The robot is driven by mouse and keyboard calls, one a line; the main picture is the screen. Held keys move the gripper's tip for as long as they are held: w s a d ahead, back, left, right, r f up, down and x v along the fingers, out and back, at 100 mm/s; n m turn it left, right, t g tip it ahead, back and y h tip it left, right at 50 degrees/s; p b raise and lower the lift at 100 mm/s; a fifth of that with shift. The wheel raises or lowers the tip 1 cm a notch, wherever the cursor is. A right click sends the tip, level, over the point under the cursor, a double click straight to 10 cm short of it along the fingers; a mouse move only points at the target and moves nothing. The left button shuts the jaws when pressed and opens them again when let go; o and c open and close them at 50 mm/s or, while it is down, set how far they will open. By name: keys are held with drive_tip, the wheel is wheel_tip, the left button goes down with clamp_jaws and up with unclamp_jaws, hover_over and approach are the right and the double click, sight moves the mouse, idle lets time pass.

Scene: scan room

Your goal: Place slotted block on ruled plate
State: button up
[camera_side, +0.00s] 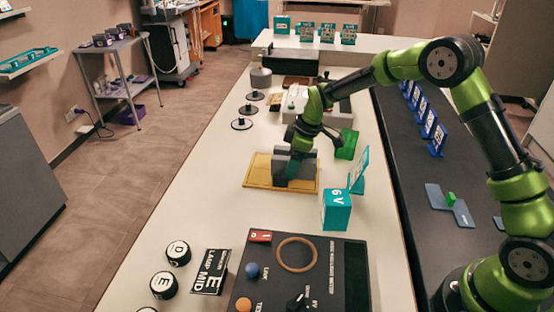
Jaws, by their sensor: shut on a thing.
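The slotted block (280,167) is dark grey and is held by my gripper (293,165). The ruled plate (256,173) is a flat yellow plate on the pale table. The block is over the middle of the plate and looks upright. I cannot tell whether its underside touches the plate or is slightly above it. My gripper points down and is shut on the block, hiding its right part. The slot and the ruled lines are too small to make out.
A green block (347,144) stands right of my gripper. A teal stand (359,171) and a teal 6V box (336,210) are nearer, to the right. A black panel (300,270) lies in front. Round black weights (242,124) stand behind left. Table left of the plate is clear.

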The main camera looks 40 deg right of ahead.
drive_tip(key=o, duration=1.3)
drive_tip(key=shift+f, duration=0.15)
drive_tip(key=s+d+r+m, duration=0.1)
drive_tip(key=s+r, duration=0.2)
drive_tip(key=r, duration=0.3)
drive_tip(key=s+r+m+t, duration=0.1)
drive_tip(key=s+r, duration=0.1)
drive_tip(key=r, duration=0.4)
drive_tip(key=s+d+r+m, duration=0.1)
drive_tip(key=s+r, duration=0.2)
drive_tip(key=r, duration=0.3)
drive_tip(key=s+r+m+t, duration=0.1)
drive_tip(key=s+m, duration=0.4)
drive_tip(key=s, duration=0.6)
drive_tip(key=s+a+r+m+t, duration=0.1)
drive_tip(key=s+m, duration=0.4)
drive_tip(key=s, duration=0.6)
drive_tip(key=shift+a+r+t, duration=0.2)
drive_tip(key=shift+r+t, duration=0.25)
drive_tip(key=shift+t, duration=0.45)
drive_tip(key=shift+w, duration=0.1)
